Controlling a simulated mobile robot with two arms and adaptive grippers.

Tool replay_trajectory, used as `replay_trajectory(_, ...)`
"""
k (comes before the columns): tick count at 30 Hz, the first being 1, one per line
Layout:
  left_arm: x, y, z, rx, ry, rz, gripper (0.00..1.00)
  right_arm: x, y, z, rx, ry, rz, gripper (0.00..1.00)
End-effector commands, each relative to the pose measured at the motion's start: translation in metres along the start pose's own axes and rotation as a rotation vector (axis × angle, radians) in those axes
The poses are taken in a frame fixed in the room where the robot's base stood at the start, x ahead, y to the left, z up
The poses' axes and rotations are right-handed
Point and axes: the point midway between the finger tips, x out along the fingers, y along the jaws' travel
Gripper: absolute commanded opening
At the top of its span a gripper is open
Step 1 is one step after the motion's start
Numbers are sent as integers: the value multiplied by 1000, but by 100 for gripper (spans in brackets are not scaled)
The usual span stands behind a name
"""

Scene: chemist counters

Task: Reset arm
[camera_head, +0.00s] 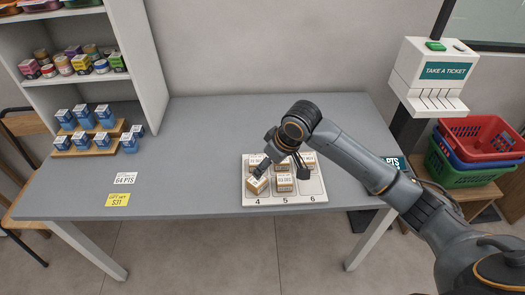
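My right gripper (282,170) hangs over a white numbered board (315,193) near the counter's front edge. Its two dark fingers are spread apart. A small white-and-brown box (257,187) sits at an angle in the column marked 4, close under the left finger. Another box (284,184) stands in the column marked 5. More boxes are in the back row, partly hidden by the gripper, including one at the right (309,160). Whether a finger touches any box cannot be told. My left gripper is not in view.
The grey counter (190,150) is clear between the board and the blue boxes (85,115) on wooden steps at left. Two price cards (118,200) lie at the front left. A ticket dispenser (432,75) and stacked baskets (470,150) stand at right.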

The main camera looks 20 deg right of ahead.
Motion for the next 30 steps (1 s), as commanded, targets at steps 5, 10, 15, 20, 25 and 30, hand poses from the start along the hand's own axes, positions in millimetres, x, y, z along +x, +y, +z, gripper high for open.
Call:
replay_trajectory(5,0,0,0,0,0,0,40,0,-1,0,-1,0,-1,69)
replay_trajectory(10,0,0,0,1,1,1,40,13,-24,16,-16,2,-21,69)
replay_trajectory(15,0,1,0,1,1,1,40,32,-75,58,-20,20,-54,69)
replay_trajectory(20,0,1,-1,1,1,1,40,34,-112,106,28,36,-55,69)
replay_trajectory(25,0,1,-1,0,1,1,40,25,-129,160,120,26,-14,69)
replay_trajectory(30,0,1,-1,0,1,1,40,12,-132,202,196,-7,39,69)
